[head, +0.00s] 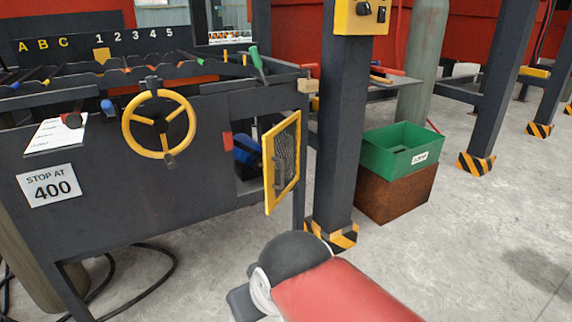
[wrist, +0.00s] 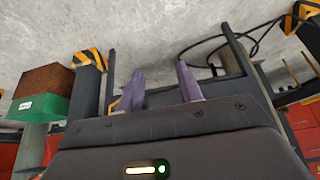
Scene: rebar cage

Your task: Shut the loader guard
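The loader guard (head: 283,160) is a yellow-framed mesh door with a grey handle, in the middle of the head view. It stands swung open, out from the dark machine front, and the opening beside it shows a blue part (head: 247,150) inside. My gripper (wrist: 160,88) shows in the wrist view with its two purple fingers apart and nothing seen between them. In the head view my arm is low in the picture, in front of the guard and apart from it; the fingers are not clear there. I cannot make out the guard surely in the wrist view.
A dark post (head: 341,130) with a striped foot stands just right of the guard. A green bin (head: 400,152) on a rusty box (head: 397,195) is beyond it. A yellow handwheel (head: 159,125) juts from the machine front. The floor (head: 460,240) at right is clear.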

